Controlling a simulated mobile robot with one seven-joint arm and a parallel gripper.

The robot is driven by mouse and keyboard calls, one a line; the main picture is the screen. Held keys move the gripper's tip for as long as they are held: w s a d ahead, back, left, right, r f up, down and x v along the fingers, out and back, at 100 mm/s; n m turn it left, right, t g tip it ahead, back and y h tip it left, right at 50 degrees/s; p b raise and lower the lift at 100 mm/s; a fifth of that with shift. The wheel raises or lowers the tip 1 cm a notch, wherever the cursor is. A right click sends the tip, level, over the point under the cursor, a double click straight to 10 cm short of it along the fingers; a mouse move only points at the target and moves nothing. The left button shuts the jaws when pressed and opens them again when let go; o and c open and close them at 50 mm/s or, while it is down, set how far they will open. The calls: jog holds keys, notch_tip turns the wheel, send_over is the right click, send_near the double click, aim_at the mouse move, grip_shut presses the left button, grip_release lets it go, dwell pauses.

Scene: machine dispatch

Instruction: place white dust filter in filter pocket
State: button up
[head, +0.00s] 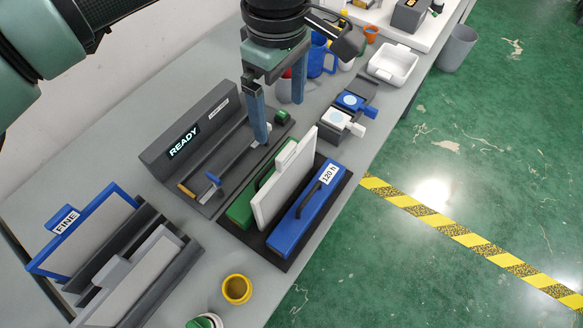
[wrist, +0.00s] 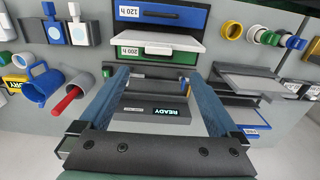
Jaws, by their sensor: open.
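A white panel with a tab (head: 285,178), which looks like the white dust filter, stands upright between a green cartridge (head: 240,210) and a blue one (head: 305,212). The wrist view shows its top edge (wrist: 160,38) beside the green cartridge labelled 200 h. Another pale panel with a grey face (head: 140,280) is in the dark rack at the lower left. I cannot tell which slot is the filter pocket. My gripper (head: 280,121) is open and empty, pointing down above the far end of the READY machine (head: 185,140), apart from both panels.
A blue-framed FINE panel (head: 80,235) leans in the rack. A yellow cup (head: 237,289) sits at the front. Blue and white small units (head: 345,112), a blue mug (head: 320,58) and a white tray (head: 393,66) stand farther back. The table's right edge borders open floor.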

aim_at(285, 149)
jog(key=f+p, duration=0.3)
jog(key=f, duration=0.8)
jog(key=shift+d, duration=0.2)
grip_shut()
